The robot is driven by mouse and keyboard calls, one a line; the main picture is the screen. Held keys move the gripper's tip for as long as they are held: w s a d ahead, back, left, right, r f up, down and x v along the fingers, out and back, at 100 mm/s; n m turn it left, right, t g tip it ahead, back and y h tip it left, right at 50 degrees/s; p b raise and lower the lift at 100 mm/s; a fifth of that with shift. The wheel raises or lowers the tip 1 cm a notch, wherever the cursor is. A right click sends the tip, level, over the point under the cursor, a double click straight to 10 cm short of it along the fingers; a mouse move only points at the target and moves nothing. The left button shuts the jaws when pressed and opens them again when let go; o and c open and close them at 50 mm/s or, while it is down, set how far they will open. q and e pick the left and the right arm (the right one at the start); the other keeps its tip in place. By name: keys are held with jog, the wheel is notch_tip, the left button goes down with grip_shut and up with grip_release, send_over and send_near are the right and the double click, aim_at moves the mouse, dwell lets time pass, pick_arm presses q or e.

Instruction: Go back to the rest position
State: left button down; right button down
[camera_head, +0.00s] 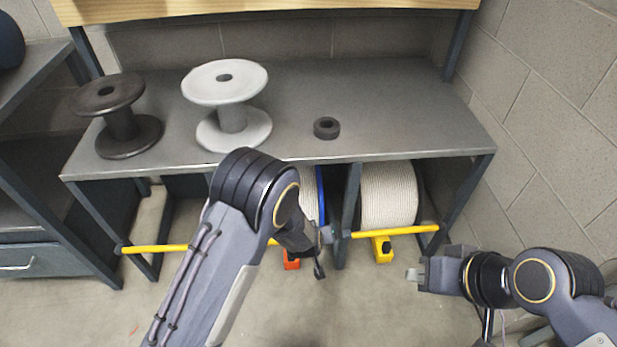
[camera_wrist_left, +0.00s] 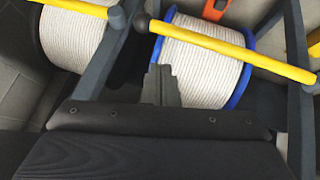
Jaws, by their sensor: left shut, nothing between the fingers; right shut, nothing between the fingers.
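My left arm reaches in from the bottom, and its gripper (camera_head: 319,262) hangs in front of the rack below the shelf. In the left wrist view its fingers (camera_wrist_left: 161,84) are together and empty, in front of a white rope drum with blue rims (camera_wrist_left: 200,65). My right gripper (camera_head: 413,275) is at the lower right, pointing left over open floor, shut and empty. It is apart from the rack. The left arm hides part of the blue-rimmed drum (camera_head: 312,196) in the head view.
On the grey shelf (camera_head: 300,85) stand a black spool (camera_head: 120,122), a light grey spool (camera_head: 231,117) and a dark ring (camera_head: 326,127). Below are another rope drum (camera_head: 388,195), yellow bars (camera_head: 395,231), an orange latch (camera_head: 291,264) and a yellow latch (camera_head: 382,250). A block wall bounds the right.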

pick_arm(q)
jog(key=shift+r, duration=0.1)
jog(key=s+a+r+n+g+h, duration=0.1)
jog(key=s+a+r, duration=0.2)
jog(key=a+r, duration=0.7)
jog(key=s+a+r+h, duration=0.25)
jog(key=a+r, duration=0.45)
jog(key=r, duration=0.8)
jog(key=s+a+r+y, duration=0.15)
jog(key=s+a, duration=0.35)
jog(key=s, duration=0.6)
jog(key=s+a+r+y, duration=0.1)
jog(key=s+a+r, duration=0.2)
jog(key=s+a, duration=0.55)
notch_tip(320, 180, up, 27)
jog(key=s+d+p, duration=0.2)
jog(key=p, duration=2.5)
jog(key=shift+s+d, duration=0.15)
jog(key=shift+d, duration=0.25)
jog(key=shift+r, duration=0.1)
